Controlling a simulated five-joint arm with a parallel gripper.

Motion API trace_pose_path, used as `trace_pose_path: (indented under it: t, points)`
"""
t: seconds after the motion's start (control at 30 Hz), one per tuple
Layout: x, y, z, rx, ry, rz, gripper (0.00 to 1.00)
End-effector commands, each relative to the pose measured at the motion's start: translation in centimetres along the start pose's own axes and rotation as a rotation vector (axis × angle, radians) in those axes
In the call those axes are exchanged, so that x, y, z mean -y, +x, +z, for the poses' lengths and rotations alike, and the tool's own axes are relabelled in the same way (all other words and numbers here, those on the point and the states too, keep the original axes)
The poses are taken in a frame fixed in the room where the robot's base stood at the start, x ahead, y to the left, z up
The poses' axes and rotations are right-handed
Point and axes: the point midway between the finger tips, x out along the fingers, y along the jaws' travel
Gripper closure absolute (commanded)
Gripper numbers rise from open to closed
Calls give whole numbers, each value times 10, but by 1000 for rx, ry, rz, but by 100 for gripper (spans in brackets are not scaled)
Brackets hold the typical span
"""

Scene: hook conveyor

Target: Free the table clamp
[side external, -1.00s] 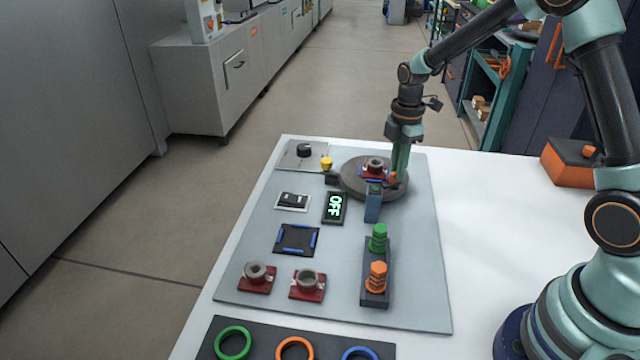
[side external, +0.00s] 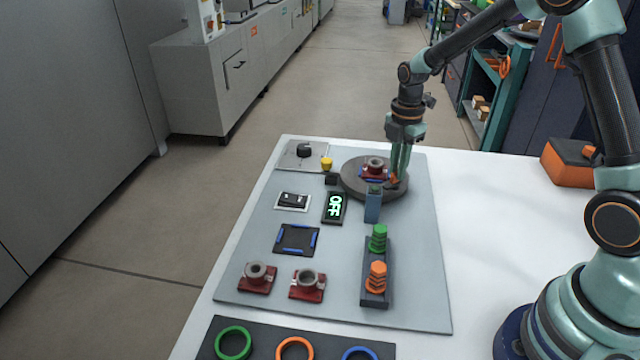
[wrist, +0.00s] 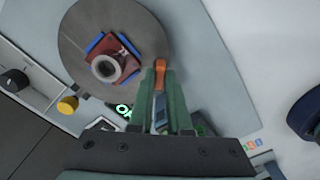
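The round grey turntable (side external: 352,190) stands at the back of the panel and carries a red part with a grey ring (side external: 375,165). A small orange lever (wrist: 160,74) is at the turntable's rim; I take it for the clamp's handle. My gripper (wrist: 161,80) points down at this rim. Its two green fingers are a little apart, with the lever between their tips. In the side view the fingers partly hide the lever (side external: 394,181). Contact with the lever cannot be made out. A dark block (side external: 331,179) sits at the turntable's left edge.
A blue post (side external: 373,206) stands close in front of the turntable. A peg stand (side external: 374,285) with green and orange pieces is nearer.

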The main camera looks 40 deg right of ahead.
Motion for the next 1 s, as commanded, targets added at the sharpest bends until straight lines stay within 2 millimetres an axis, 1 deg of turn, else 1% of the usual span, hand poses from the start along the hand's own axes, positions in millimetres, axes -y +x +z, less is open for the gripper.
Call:
trace_pose_path:
  t: [0.03, 0.07, 0.37, 0.47, 0.57, 0.67, 0.9, 1.0]
  points:
    - [-1, -2, 0, 0, -2, 2, 66]
    - [-1, -2, 0, 0, -2, 2, 55]
    - [0, -1, 0, 0, 0, 1, 55]
    - [-1, -5, 0, 0, 0, 2, 55]
    - [-1, -16, 0, 1, 0, 5, 55]
    - [-2, -34, 0, 2, 0, 8, 55]
    - [-1, -84, 0, 1, 0, 7, 55]
    - [-1, -100, 0, 1, 0, 6, 55]
